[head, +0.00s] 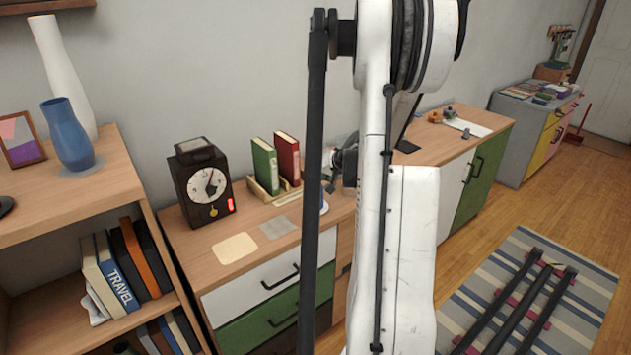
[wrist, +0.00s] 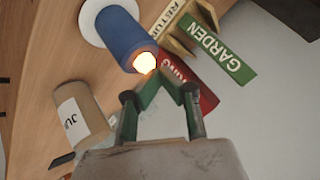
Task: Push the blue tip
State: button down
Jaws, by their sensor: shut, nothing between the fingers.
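In the wrist view a blue cylinder (wrist: 123,38) stands on a round white base (wrist: 90,20). Its near end carries a glowing, pale-orange tip (wrist: 145,62). My gripper (wrist: 160,74) is shut and empty, with its fingertips just beside the glowing tip in the picture. I cannot tell whether they touch it. In the head view my arm hides most of this spot. My gripper (head: 338,163) shows only in part there, above the wooden cabinet top, and only a sliver of a white base with blue (head: 324,207) shows below it.
A green GARDEN book (wrist: 220,48) and a red book (wrist: 204,92) stand in a wooden holder (wrist: 170,20) close to the fingers. A beige cylinder with a label (wrist: 88,112) is at the left. A black clock (head: 203,185) stands on the cabinet.

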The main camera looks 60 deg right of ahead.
jog(key=shift+f, duration=0.25)
dwell(0.4)
jog(key=shift+f+b, duration=0.3)
jog(key=shift+b, duration=0.3)
jog(key=shift+r, duration=0.55)
jog(key=shift+r+p, duration=1.75)
jog(key=shift+r, duration=1.3)
